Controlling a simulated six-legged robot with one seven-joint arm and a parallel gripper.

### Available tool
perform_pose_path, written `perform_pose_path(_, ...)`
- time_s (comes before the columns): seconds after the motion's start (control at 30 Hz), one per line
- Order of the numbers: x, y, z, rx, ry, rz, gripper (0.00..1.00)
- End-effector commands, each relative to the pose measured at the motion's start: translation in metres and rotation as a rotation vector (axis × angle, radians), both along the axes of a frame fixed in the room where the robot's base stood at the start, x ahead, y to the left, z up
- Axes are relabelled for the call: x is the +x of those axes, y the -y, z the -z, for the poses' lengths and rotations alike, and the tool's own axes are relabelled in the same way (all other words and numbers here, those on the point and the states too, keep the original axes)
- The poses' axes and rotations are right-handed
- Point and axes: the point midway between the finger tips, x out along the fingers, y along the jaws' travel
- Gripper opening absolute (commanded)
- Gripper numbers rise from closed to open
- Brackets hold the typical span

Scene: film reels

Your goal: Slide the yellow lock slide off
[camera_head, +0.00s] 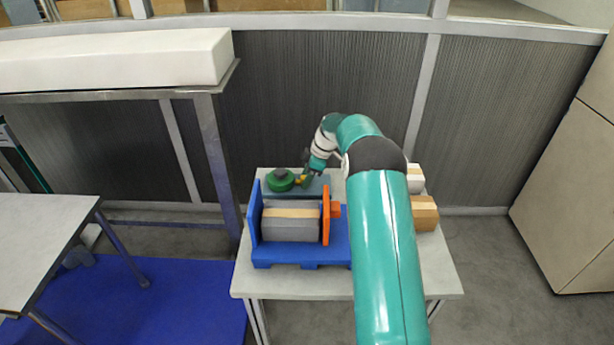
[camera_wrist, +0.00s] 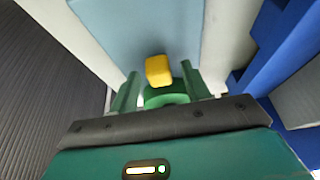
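The yellow lock slide (camera_head: 301,180) is a small block beside a green round part (camera_head: 280,181) with a dark top, by a blue-grey plate on the table. In the wrist view the yellow slide (camera_wrist: 158,70) stands just beyond my fingertips, near the middle of the gap. The green round part (camera_wrist: 166,98) shows below it, between my fingers. My gripper (camera_wrist: 161,86) is open, with a green finger on each side; I see no finger pressed on the slide. In the head view my gripper (camera_head: 306,174) reaches the slide from behind and partly hides that spot.
White and tan boxes (camera_head: 425,213) sit right of my arm. The dark panelled wall (camera_head: 320,80) is behind the table.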

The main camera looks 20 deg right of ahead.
Motion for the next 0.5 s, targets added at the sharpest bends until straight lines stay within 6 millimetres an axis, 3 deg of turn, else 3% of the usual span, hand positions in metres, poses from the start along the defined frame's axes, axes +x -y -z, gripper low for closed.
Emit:
perform_pose_path(0.03, 0.000, 0.000, 0.000, 0.000, 0.000, 0.000, 0.39)
perform_pose_path(0.23, 0.000, 0.000, 0.000, 0.000, 0.000, 0.000, 0.00)
perform_pose_path(0.5, -0.005, 0.012, 0.000, 0.000, -0.001, 0.003, 0.00)
